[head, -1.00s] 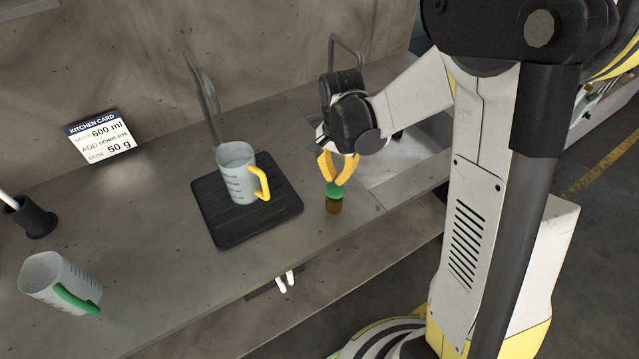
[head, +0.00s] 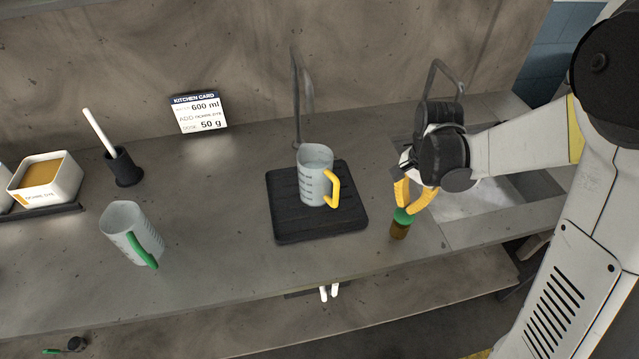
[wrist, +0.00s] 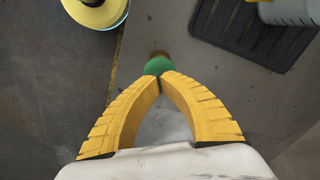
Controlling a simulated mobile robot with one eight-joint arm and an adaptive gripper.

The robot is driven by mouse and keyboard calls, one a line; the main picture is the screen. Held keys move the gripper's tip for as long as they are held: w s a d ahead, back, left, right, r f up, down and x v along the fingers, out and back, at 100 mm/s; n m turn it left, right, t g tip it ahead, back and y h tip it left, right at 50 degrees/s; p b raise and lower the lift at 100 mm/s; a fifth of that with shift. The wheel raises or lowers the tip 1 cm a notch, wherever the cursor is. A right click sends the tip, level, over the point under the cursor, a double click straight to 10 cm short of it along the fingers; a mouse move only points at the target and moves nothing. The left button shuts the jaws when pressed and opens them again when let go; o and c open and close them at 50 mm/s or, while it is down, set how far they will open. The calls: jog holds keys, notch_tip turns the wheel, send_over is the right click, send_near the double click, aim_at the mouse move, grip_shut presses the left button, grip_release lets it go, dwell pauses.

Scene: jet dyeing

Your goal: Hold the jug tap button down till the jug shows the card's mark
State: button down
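The clear measuring jug (head: 313,180) with a yellow handle stands upright on a black ribbed mat (head: 290,228), in front of a thin tap (head: 297,100). Its dark scale marks show, but I cannot read a water level. A short brown post with a green domed top (head: 403,215), which looks like the button, stands at the counter's front, right of the mat. My gripper (head: 406,207) points down at it. In the wrist view, the yellow fingertips (wrist: 160,76) meet at the edge of the green dome (wrist: 158,65); contact is unclear. The card (head: 199,112) reads 600 ml and 50 g.
A second jug (head: 128,232) with a green handle stands to the left. Behind it are a black holder (head: 123,167) with a white stick and a white tub (head: 48,180) of ochre powder. A sink (head: 480,200) lies behind my gripper. The counter between the jugs is clear.

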aim_at(405, 214)
jog(key=shift+f+b, duration=1.5)
jog(key=shift+f, duration=0.25)
jog(key=shift+r, duration=0.1)
jog(key=shift+r+p, duration=1.15)
jog(key=shift+r, duration=0.35)
notch_tip(405, 214, up, 5)
jog(key=p, duration=0.3)
jog(key=shift+r+p, duration=0.1)
jog(key=shift+p, duration=0.25)
